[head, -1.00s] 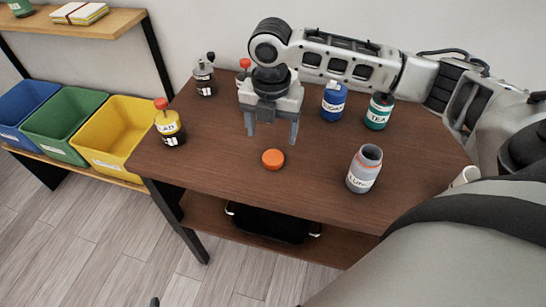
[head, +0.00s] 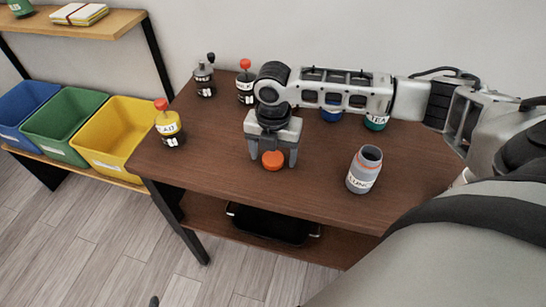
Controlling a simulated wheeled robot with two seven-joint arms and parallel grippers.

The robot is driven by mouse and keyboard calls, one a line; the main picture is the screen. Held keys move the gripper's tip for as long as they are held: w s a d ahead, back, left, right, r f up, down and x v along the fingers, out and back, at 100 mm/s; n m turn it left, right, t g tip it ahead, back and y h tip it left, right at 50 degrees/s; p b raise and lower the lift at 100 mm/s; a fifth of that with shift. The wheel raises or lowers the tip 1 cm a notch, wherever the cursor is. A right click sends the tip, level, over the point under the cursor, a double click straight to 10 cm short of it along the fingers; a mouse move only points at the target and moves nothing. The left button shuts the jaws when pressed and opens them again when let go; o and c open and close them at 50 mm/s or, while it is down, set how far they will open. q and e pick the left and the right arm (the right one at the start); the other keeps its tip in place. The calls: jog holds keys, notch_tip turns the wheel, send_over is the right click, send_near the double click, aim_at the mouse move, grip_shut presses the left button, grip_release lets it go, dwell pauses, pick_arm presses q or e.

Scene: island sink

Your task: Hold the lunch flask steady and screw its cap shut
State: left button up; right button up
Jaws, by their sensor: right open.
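The lunch flask (head: 361,172) is a grey open-topped jar with a white label, upright on the right front part of the brown table (head: 215,148). Its mouth is uncovered. An orange round cap (head: 272,161) lies on the table to the left of the flask, near the front edge. My right gripper (head: 272,164) points down over the cap, with its two fingers apart, one on each side of it. I cannot tell whether the fingers touch the cap. My left gripper is not in view.
A grey jar (head: 204,80), a dark jar with a red top (head: 245,88), a blue jar (head: 331,112) and a green tea jar (head: 377,115) stand behind. Coloured bins (head: 115,135) are at left.

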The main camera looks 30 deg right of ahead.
aim_at(273, 158)
jog(key=shift+c, duration=0.2)
jog(key=c, duration=1)
jog(key=shift+r, duration=0.15)
jog(key=shift+r, duration=0.3)
notch_tip(273, 158, up, 2)
jog(key=shift+r, duration=0.1)
jog(key=s+a+r, duration=0.2)
jog(key=s+r, duration=0.8)
jog(key=s, duration=0.4)
